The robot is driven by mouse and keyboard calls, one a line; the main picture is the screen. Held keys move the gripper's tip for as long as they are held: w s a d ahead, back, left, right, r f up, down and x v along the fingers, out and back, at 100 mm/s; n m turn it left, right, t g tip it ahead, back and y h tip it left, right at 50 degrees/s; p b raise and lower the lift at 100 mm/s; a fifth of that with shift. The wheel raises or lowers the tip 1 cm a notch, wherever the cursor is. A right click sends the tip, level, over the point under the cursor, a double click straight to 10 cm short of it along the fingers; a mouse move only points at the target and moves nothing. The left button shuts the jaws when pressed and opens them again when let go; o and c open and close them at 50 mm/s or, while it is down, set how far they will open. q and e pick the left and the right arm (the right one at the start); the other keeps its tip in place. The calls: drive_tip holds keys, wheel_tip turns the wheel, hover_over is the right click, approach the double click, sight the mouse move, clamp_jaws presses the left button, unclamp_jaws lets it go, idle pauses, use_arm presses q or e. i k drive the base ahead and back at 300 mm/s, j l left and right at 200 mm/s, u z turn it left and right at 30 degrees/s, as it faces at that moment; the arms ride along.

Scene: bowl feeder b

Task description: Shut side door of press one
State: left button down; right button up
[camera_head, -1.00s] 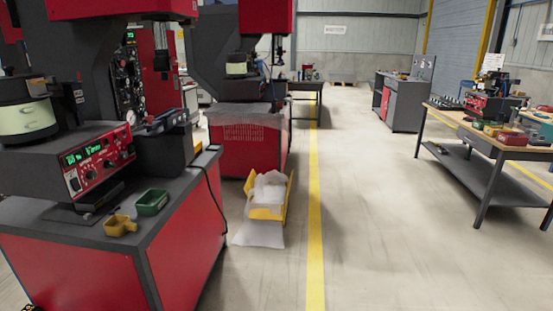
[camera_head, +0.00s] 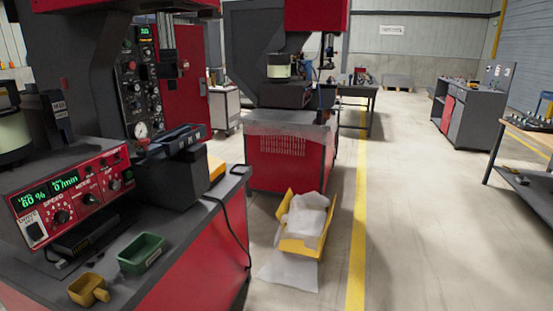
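A large red and dark grey press (camera_head: 98,60) stands close on the left, with a dark gauge panel (camera_head: 138,85) on its side. Right of that panel is an upright red door-like panel (camera_head: 188,90) with a small black handle. I cannot tell for sure whether it is the side door, or how far open it stands. A second red and grey press (camera_head: 262,40) stands farther back in the middle. No label shows which is press one. Neither of my grippers is in view.
The near bench carries a red control box (camera_head: 75,195), a green tray (camera_head: 141,252) and a yellow scoop (camera_head: 88,289). A yellow bin (camera_head: 300,246) with white sheeting sits on the floor. The floor right of the yellow line (camera_head: 358,230) is clear up to a workbench (camera_head: 532,140).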

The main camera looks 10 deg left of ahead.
sight(189, 104)
drive_tip(key=i+l+u, duration=0.2)
drive_tip(key=i+u, duration=0.2)
drive_tip(key=i+l+u, duration=0.75)
drive_tip(key=i+l, duration=0.15)
drive_tip(key=l+u, duration=0.1)
drive_tip(key=u, duration=0.2)
drive_tip(key=l+u, duration=0.15)
drive_tip(key=u, duration=0.15)
drive_tip(key=i+l+u, duration=0.15)
drive_tip(key=l+u, duration=0.15)
drive_tip(key=i+l+u, duration=0.1)
drive_tip(key=l+u, duration=0.2)
drive_tip(key=l, duration=0.15)
drive_tip(key=i+l+u, duration=0.15)
drive_tip(key=l, duration=0.7)
drive_tip(key=k, duration=0.05)
